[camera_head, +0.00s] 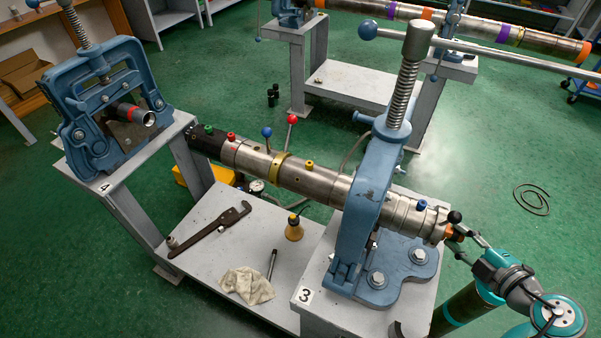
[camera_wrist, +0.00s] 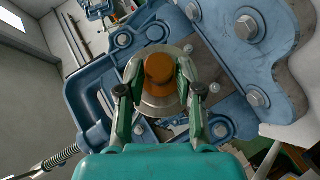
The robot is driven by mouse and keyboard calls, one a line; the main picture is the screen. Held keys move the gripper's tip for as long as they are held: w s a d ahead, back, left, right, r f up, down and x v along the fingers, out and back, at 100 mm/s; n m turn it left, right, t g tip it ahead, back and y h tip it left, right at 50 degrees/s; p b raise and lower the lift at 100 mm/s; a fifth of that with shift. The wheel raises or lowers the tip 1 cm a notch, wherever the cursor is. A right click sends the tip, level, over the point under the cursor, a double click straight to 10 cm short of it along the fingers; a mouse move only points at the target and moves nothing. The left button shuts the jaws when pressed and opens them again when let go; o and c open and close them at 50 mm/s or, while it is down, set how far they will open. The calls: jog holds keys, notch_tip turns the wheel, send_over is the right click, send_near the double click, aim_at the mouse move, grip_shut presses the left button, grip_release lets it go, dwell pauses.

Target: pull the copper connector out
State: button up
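The copper connector (camera_wrist: 160,70) is a round, orange-brown piece at the centre of the steel pipe end (camera_wrist: 157,106) in the wrist view. In the head view the copper connector (camera_head: 449,233) shows as a small orange spot at the right end of the long steel pipe (camera_head: 310,181).
A blue vise (camera_head: 367,190) marked 3 clamps the pipe just left of my gripper. Another blue vise (camera_head: 85,130) marked 4 stands at the left. A wrench (camera_head: 212,228), a rag (camera_head: 246,284) and an oil can (camera_head: 294,229) lie on the lower shelf. Green floor at right is mostly free.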

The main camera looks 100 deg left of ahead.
grip_shut()
jog(key=shift+w+d, duration=0.2)
jog(key=shift+w, duration=0.55)
jog(key=shift+w+d, duration=0.2)
jog(key=shift+w, duration=0.5)
jog(key=shift+w+d, duration=0.25)
jog(key=shift+w, duration=0.5)
jog(key=shift+w+d, duration=0.2)
jog(key=shift+w, duration=0.5)
jog(key=w+d+r, duration=0.1)
jog(key=w+r, duration=0.3)
jog(key=r, duration=0.1)
jog(key=shift+w+d, duration=0.2)
jog(key=shift+w, duration=0.2)
